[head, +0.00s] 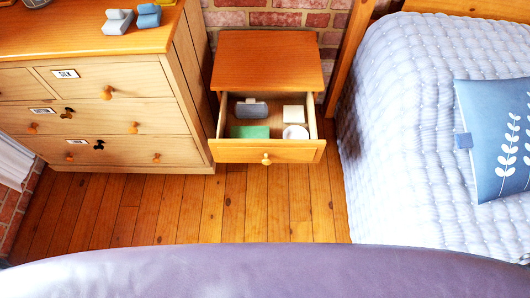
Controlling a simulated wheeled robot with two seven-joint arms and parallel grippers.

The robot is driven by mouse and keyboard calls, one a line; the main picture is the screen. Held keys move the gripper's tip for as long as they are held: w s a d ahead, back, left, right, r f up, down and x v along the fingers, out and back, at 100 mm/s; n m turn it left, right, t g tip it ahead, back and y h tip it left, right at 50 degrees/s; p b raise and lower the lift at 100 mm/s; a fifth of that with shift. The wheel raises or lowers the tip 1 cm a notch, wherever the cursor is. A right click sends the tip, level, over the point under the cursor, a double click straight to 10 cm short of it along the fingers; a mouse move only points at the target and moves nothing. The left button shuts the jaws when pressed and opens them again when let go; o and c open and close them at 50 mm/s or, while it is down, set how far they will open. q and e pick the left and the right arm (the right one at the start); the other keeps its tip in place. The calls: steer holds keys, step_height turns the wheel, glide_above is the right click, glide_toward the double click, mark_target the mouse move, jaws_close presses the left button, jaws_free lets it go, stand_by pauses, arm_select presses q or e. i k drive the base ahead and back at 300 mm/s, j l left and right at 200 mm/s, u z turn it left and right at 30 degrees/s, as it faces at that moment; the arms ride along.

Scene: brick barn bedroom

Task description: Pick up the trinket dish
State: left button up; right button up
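A small round white dish (295,132), which looks like the trinket dish, lies in the front right corner of the open nightstand drawer (240,151). A green flat item (250,132) lies to its left, a cream square block (294,114) behind it, and a grey-blue item (251,109) at the back left of the drawer. The drawer is pulled out and its inside shows from above. Neither of my grippers is in view.
The wooden nightstand (268,62) stands between a chest of drawers (130,110) on the left and a quilted bed (410,130) on the right. Wooden floor (215,210) before the drawer is clear. A purple rounded surface (270,272) spans the bottom edge.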

mark_target(293, 131)
steer(key=l+u, duration=0.15)
steer(key=u, duration=0.2)
steer(key=i+l+u, duration=0.1)
steer(key=l+u, duration=0.35)
steer(key=u, duration=0.2)
